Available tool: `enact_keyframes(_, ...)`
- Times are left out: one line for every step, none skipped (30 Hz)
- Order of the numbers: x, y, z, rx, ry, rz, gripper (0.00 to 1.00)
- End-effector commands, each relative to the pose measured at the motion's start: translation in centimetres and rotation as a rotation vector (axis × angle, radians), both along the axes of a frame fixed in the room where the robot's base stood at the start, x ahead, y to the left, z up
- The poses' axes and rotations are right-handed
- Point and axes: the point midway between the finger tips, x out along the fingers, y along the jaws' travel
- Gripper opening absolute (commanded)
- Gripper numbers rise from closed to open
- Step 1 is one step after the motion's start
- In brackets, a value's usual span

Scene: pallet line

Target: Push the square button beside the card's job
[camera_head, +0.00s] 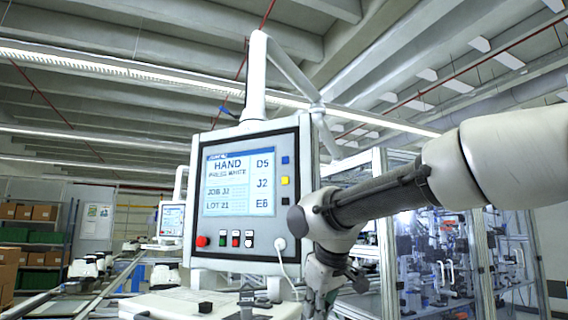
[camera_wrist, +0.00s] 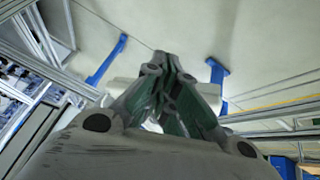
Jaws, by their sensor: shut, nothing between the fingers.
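The control panel (camera_head: 197,215) hangs in the middle of the head view. Its screen (camera_head: 228,205) reads "HAND", a smaller line that looks like "PRESS WHITE", "JOB J2" and "LOT 21". The labels D5, J2 and E6 run down the screen's right side. Level with them are a blue square button (camera_head: 285,160), a yellow square button (camera_head: 285,180) beside J2, and a small dark one (camera_head: 285,201). No separate card is clear. My gripper (camera_head: 322,300) hangs low, right of and below the panel. In the wrist view its fingers (camera_wrist: 165,62) are together and empty.
Along the panel's bottom are a red knob (camera_head: 202,241), several small buttons and a socket with a white cable (camera_head: 289,264). A machine cell (camera_head: 440,240) stands to the right. A conveyor (camera_head: 95,292) and shelves with boxes (camera_head: 36,235) are to the left.

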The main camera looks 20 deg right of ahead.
Motion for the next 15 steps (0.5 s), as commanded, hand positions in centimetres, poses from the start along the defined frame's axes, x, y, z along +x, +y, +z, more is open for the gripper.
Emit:
enact_keyframes(1.8,0.3,1.7,-0.019,-0.037,0.021,0.00)
enact_keyframes(2.8,0.5,2.8,-0.033,-0.061,0.034,0.00)
enact_keyframes(4.1,0.8,4.3,-0.050,-0.093,0.050,0.00)
enact_keyframes(5.1,1.0,5.4,-0.065,-0.120,0.063,0.00)
enact_keyframes(6.0,1.2,6.6,-0.077,-0.145,0.074,0.00)
enact_keyframes(7.2,1.5,8.2,-0.095,-0.181,0.090,0.00)
enact_keyframes(8.1,1.7,9.3,-0.110,-0.208,0.102,0.00)
enact_keyframes(9.0,2.0,10.5,-0.123,-0.233,0.114,0.00)
enact_keyframes(10.1,2.3,12.2,-0.142,-0.271,0.130,0.00)
enact_keyframes(10.9,2.5,13.4,-0.156,-0.298,0.141,0.00)
enact_keyframes(11.6,2.8,14.7,-0.170,-0.326,0.152,0.00)
enact_keyframes(12.6,3.1,16.4,-0.190,-0.364,0.166,0.00)
enact_keyframes(13.3,3.4,17.7,-0.203,-0.392,0.177,0.00)
enact_keyframes(13.9,3.6,19.1,-0.217,-0.422,0.186,0.00)
enact_keyframes(14.7,3.9,20.9,-0.238,-0.461,0.199,0.00)
